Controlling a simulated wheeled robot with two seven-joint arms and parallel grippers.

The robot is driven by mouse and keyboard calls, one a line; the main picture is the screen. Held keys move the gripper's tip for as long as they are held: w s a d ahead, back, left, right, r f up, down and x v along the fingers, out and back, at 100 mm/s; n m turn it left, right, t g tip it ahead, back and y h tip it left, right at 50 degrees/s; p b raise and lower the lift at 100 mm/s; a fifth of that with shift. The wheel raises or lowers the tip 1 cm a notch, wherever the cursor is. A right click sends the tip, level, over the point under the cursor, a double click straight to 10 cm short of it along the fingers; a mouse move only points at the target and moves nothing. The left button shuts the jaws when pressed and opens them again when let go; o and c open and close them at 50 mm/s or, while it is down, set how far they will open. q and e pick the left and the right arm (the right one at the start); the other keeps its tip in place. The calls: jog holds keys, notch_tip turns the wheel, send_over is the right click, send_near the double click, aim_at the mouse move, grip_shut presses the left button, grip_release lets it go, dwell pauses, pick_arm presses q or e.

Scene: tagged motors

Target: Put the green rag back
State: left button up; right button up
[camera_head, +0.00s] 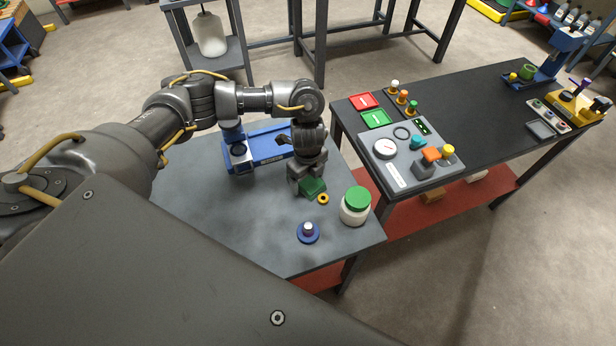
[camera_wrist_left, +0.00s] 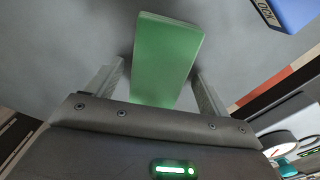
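The green rag (camera_head: 313,187) shows as a small green block at the grey table's right part, just below my left gripper (camera_head: 306,178). In the left wrist view the green rag (camera_wrist_left: 167,55) is a long flat-sided piece between the two fingers of my left gripper (camera_wrist_left: 158,85). The fingers stand apart, with a gap showing on each side of the rag. I cannot tell whether the rag rests fully on the table. My right gripper is not in view.
A black table (camera_head: 470,110) with a control panel stands right.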

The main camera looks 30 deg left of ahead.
aim_at(308, 179)
pick_arm(q)
jog(key=shift+r, duration=0.1)
notch_tip(308, 179, up, 12)
jog(key=shift+p, duration=0.4)
dwell(0.6)
